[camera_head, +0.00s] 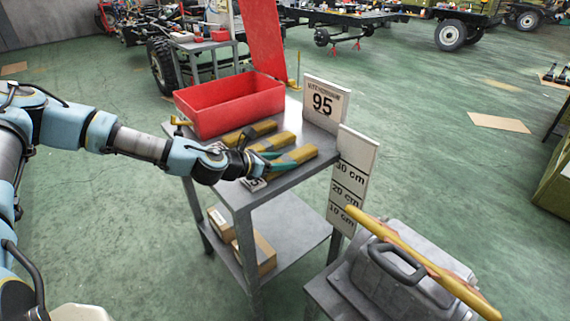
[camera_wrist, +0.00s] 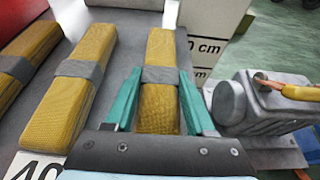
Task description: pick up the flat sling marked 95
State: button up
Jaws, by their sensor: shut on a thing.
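Several yellow flat slings with grey bands lie side by side on the grey cart top (camera_head: 315,143). My gripper (camera_head: 270,160) is at the near end of the rightmost flat sling (camera_head: 298,154). In the wrist view my gripper's teal fingers (camera_wrist: 160,78) lie on either side of this sling (camera_wrist: 160,48), shut on it near its grey band. The sling lies flat, in line with the fingers. A white tag (camera_head: 253,184) in front of it is partly hidden, so I cannot read its full number. A sign (camera_head: 323,104) reading 95 stands at the cart's back right.
The middle sling (camera_wrist: 85,72) lies close on the left, with a tag (camera_wrist: 35,167) reading 40. A red bin (camera_head: 230,105) stands behind the slings. A height board (camera_head: 353,180) and a grey case (camera_head: 385,275) are to the right.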

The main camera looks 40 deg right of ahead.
grip_shut()
jog(key=shift+r, duration=0.1)
dwell(0.4)
